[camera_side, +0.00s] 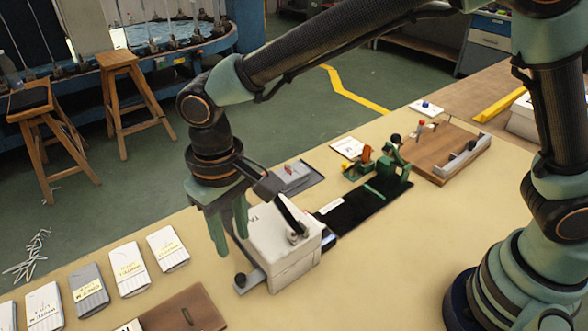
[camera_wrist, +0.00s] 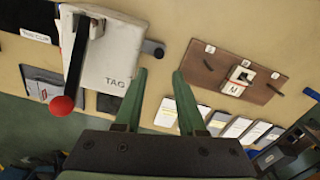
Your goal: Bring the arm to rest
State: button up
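My gripper (camera_side: 231,243) hangs fingers-down just left of the white TAG box (camera_side: 285,250) in the side view. Its two green fingers stand apart in the wrist view (camera_wrist: 160,78), with only bare tabletop showing between them. It holds nothing. The white box also shows in the wrist view (camera_wrist: 118,62), left of the fingers, with a black lever ending in a red knob (camera_wrist: 62,105). Whether a finger touches the box cannot be told from the side view.
A row of several white and grey packs (camera_side: 127,268) lies along the table's left part. A brown board (camera_wrist: 212,66) carries a white piece marked M (camera_wrist: 238,84). A green fixture (camera_side: 392,168), a grey tray (camera_side: 298,178) and a wooden board (camera_side: 440,150) stand further back.

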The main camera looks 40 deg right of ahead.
jog(key=shift+r, duration=0.6)
jog(key=shift+d, duration=0.1)
jog(key=w+d+r+t, duration=0.1)
jog(key=w+d+r, duration=0.1)
jog(key=d+r, duration=0.45)
jog(key=s+d+r+m+t, duration=0.1)
jog(key=s+d+r+t, duration=0.1)
jog(key=d, duration=1)
jog(key=s+d+r+m+t, duration=0.1)
jog(key=s+d, duration=0.3)
jog(key=d, duration=0.7)
jog(key=shift+s+d+r+m+t, duration=0.25)
jog(key=shift+d+r+m+t, duration=0.1)
jog(key=shift+t, duration=0.45)
